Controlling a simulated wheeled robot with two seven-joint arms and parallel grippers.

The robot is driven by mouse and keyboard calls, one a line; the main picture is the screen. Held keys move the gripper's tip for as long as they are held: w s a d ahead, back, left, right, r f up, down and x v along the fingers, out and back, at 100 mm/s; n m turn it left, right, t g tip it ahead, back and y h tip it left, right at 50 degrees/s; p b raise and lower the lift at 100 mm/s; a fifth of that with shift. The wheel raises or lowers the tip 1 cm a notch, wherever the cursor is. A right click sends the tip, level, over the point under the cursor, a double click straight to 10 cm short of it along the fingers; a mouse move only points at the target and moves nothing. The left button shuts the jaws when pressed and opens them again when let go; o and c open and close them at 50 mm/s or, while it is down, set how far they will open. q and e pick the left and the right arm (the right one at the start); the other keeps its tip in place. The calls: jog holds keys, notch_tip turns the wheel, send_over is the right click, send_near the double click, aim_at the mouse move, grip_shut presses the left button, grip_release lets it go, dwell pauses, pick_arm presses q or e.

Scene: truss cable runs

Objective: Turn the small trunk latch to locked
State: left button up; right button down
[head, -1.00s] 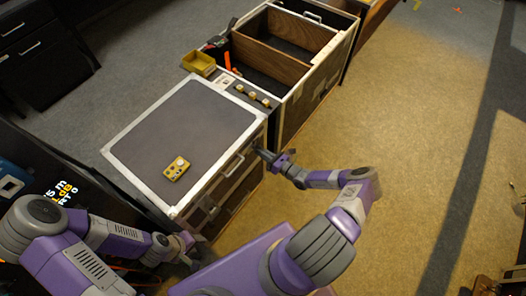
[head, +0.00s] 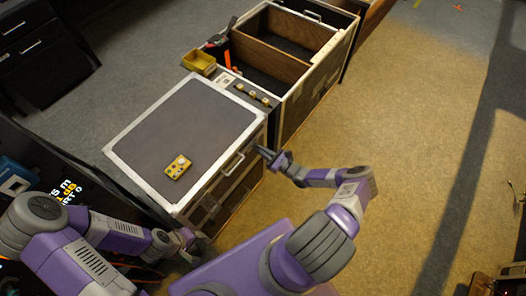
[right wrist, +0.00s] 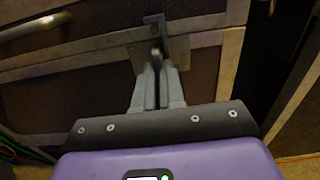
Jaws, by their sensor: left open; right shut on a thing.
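The small trunk (head: 205,112) has a dark grey lid with pale metal edges and stands shut at the centre left. Its latch (right wrist: 180,47), a metal plate with a small upright lever, is on the front face in the right wrist view. My right gripper (right wrist: 157,70) is shut on the latch lever, its fingers close together just below the plate's middle. In the head view my right gripper (head: 264,153) is at the trunk's front right corner and hides the latch. My left gripper (head: 188,243) is open and empty near the trunk's front left corner.
A yellow device (head: 178,167) lies on the trunk lid. A bar handle (head: 232,163) is on the trunk's front. Behind stands a larger open case (head: 283,58) with wooden dividers, and a yellow bin (head: 199,62) is beside it.

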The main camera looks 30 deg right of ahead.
jog(key=c, duration=1.2)
grip_release()
jog(key=shift+c, duration=0.2)
jog(key=v, duration=0.7)
jog(key=shift+s+p, duration=0.25)
jog(key=shift+p, duration=0.1)
